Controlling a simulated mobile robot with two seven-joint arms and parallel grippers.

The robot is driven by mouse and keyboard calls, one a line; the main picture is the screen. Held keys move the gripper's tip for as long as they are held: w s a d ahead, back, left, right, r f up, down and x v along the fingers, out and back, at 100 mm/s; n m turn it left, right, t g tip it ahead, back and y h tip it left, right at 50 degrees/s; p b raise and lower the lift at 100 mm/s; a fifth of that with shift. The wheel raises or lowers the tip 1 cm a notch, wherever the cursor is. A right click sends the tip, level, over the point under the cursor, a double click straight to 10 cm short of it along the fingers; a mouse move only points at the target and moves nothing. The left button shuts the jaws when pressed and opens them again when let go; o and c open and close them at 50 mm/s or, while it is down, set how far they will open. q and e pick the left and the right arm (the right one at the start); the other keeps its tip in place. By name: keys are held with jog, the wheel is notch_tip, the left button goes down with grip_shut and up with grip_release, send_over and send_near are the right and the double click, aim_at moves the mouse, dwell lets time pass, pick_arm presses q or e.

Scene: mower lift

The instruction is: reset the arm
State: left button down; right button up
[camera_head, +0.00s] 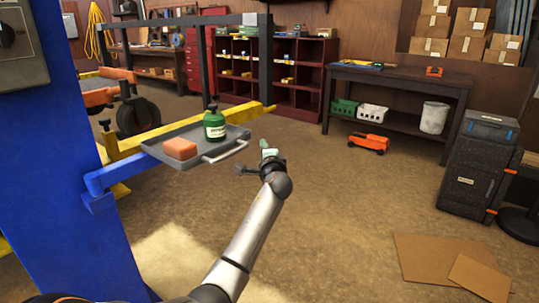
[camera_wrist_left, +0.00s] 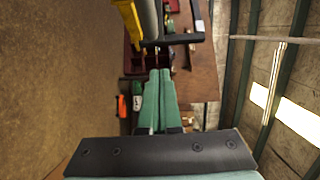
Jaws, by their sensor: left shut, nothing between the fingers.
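My left arm reaches up from the bottom of the head view. Its gripper (camera_head: 268,152) is in the air just right of a grey tray (camera_head: 213,157) and apart from it. In the left wrist view the two green fingers (camera_wrist_left: 159,90) lie together, with nothing between them. My right gripper is in neither view.
The tray, on the blue and yellow lift (camera_head: 148,138), holds an orange sponge-like block (camera_head: 180,149) and a green bottle (camera_head: 214,126). Cardboard (camera_head: 440,262) lies on otherwise open floor.

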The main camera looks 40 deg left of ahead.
pick_arm(q)
jog(key=v, duration=0.6)
jog(key=shift+d+p, duration=0.15)
jog(key=shift+p, duration=0.2)
